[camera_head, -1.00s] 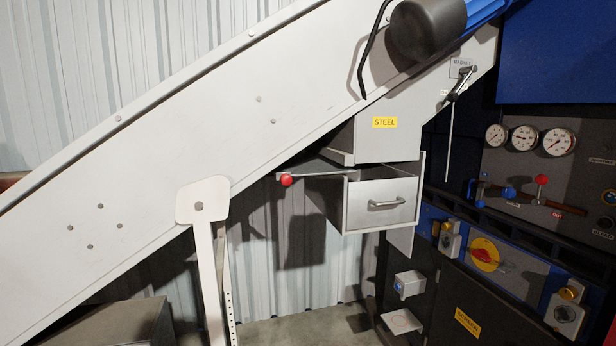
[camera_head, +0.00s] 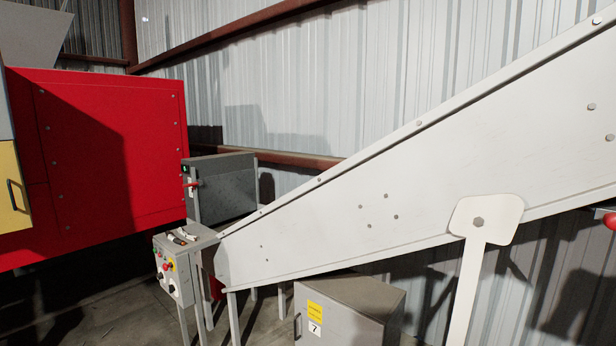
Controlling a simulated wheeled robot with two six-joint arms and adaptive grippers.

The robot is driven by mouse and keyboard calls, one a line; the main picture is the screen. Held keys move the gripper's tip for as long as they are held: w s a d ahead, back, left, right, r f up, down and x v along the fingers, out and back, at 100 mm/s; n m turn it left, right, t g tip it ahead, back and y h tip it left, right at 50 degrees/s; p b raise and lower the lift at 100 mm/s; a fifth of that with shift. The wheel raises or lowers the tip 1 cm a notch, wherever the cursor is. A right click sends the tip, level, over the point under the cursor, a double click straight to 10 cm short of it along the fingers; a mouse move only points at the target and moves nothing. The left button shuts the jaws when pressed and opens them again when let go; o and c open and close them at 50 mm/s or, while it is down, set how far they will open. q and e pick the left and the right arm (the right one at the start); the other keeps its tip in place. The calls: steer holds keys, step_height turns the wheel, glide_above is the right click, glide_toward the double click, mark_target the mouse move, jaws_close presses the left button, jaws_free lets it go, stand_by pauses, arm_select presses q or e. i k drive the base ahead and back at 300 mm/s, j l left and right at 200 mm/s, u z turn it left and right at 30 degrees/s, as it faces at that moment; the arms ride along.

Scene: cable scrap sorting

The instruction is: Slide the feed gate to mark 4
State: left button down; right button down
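I cannot pick out the feed gate for certain, and no mark 4 is readable. A grey box (camera_head: 225,188) stands at the conveyor's low end, against the back wall. It has a small red handle (camera_head: 192,184) on a pale strip on its left side and a small green mark above. A control post (camera_head: 172,269) with a red button and other knobs stands in front of it. Neither of my grippers is in view.
The white conveyor (camera_head: 410,190) climbs to the right on a white leg (camera_head: 474,270). A grey cabinet (camera_head: 365,305) labelled 7 stands under it. A large red machine (camera_head: 110,150) fills the left. Bare concrete floor (camera_head: 110,315) shows at lower left.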

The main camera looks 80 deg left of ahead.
mark_target(222, 198)
steer(key=u, duration=3.45)
steer(key=i+j+z, duration=0.25)
steer(key=i+z, duration=0.25)
steer(key=i+j+z, duration=0.3)
steer(key=j+z, duration=0.2)
steer(key=i+j, duration=0.25)
steer(key=j, duration=0.15)
steer(key=i+j, duration=0.25)
steer(key=j, duration=0.15)
steer(key=i+j+z, duration=0.1)
steer(key=i+j, duration=0.15)
steer(key=j, duration=0.2)
steer(key=i+j, duration=0.25)
steer(key=j, duration=0.15)
steer(key=i+j+z, duration=0.1)
steer(key=i+j, duration=0.15)
steer(key=j, duration=0.2)
steer(key=i+j, duration=0.2)
steer(key=j, duration=0.25)
steer(key=i+j, duration=0.25)
steer(key=j, duration=0.15)
steer(key=i+j+z, duration=0.1)
steer(key=j, duration=0.35)
steer(key=i, duration=0.1)
